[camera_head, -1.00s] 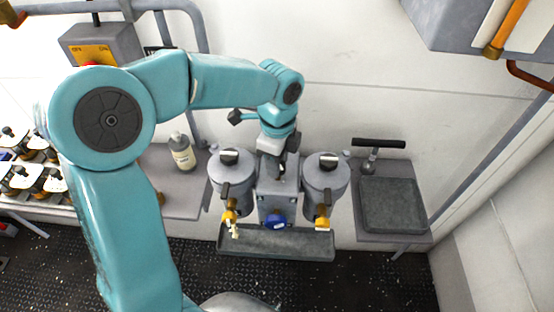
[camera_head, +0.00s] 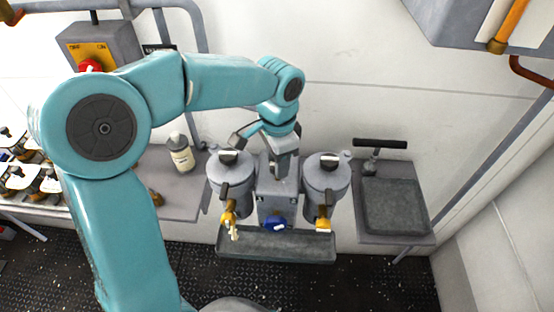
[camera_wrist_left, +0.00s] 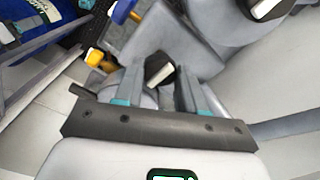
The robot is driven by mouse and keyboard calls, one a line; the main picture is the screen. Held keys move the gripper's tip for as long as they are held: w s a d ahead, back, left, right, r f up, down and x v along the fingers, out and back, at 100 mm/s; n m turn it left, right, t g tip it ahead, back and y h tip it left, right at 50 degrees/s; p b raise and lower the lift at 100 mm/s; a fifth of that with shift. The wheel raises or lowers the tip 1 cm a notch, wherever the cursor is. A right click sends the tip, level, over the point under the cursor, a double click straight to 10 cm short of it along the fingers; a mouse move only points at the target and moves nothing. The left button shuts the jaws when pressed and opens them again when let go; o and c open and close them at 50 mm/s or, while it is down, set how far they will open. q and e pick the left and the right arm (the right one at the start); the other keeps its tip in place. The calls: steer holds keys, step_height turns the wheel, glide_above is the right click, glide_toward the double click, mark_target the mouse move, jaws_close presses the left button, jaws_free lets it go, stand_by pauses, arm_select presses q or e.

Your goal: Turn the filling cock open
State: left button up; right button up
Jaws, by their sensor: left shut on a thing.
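A grey machine stands against the wall in the head view, with a centre block (camera_head: 274,187) between two lidded pots. The filling cock's handle, at the top of this block, is hidden behind my gripper, so I cannot see its turn angle. My left gripper (camera_head: 284,168) comes down onto the block's top from above, shut on the filling cock. My right gripper is not in view.
The left pot (camera_head: 229,178) and right pot (camera_head: 326,180) flank the block closely, with yellow taps below. A drip tray (camera_head: 276,244) lies in front. A bottle (camera_head: 180,152) stands on the left shelf. A grey slab (camera_head: 394,205) and a black-handled tool (camera_head: 378,144) are at right.

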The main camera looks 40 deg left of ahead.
arm_select(q)
steer(key=shift+w+r+n, duration=0.2)
steer(key=shift+n, duration=0.4)
steer(key=o, duration=1.1)
steer(key=shift+c, duration=0.2)
steer(key=shift+f, duration=0.1)
steer(key=shift+s, duration=0.1)
step_height(320, 180, up, 16)
steer(key=p, duration=0.1)
steer(key=shift+r, duration=0.2)
steer(key=shift+s+d+f, duration=0.1)
steer(key=shift+d, duration=0.05)
